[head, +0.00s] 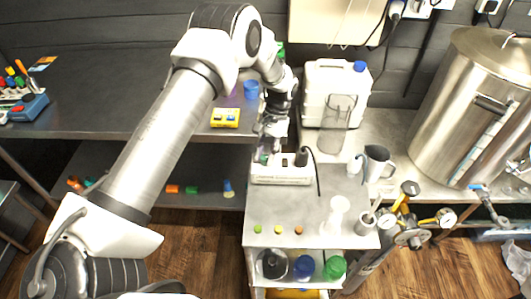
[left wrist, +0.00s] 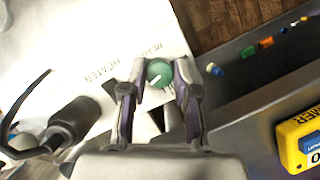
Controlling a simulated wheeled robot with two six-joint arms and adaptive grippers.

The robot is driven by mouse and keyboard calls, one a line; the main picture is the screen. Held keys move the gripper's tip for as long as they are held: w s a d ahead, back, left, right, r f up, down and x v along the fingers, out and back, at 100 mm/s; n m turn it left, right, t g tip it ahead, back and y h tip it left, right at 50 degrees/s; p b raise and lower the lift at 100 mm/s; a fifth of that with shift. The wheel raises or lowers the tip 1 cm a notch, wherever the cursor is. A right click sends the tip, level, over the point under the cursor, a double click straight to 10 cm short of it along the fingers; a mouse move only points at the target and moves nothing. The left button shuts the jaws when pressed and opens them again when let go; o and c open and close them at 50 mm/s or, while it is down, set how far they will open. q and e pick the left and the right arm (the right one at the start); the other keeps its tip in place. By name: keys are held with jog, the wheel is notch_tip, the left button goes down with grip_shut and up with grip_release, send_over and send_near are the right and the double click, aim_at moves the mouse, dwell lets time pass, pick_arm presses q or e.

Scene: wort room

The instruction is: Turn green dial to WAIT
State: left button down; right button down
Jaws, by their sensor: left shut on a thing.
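The green dial (left wrist: 159,72) sits on a white panel (left wrist: 95,65) in the left wrist view. It has a white pointer line slanting toward the lower left of that picture. My left gripper (left wrist: 160,82) is shut on the dial, with one finger on each side of it. Lettering on the panel includes a word like HEATER, and other words are partly hidden or too blurred to read. In the head view my left gripper (head: 268,150) reaches down to the white control box (head: 283,175) and mostly hides the dial. My right gripper is not in view.
A black plug with a cord (head: 301,157) stands on the box right beside my gripper. A white canister (head: 335,92), a clear cylinder (head: 337,122) and a grey jug (head: 376,163) stand nearby. A yellow device (head: 225,118) lies on the dark bench to the left.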

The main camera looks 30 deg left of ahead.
pick_arm(q)
jog(key=shift+s+d+f+m+y, duration=0.1)
jog(key=shift+m+y, duration=0.1)
jog(key=shift+m, duration=0.5)
jog(key=shift+s+f+m+y, duration=0.1)
jog(key=shift+m+y, duration=0.1)
jog(key=shift+m, duration=0.5)
jog(key=c, duration=0.9)
grip_release()
jog(key=shift+w, duration=0.15)
jog(key=shift+r, duration=0.1)
jog(key=v, duration=1.2)
jog(key=shift+d, duration=0.1)
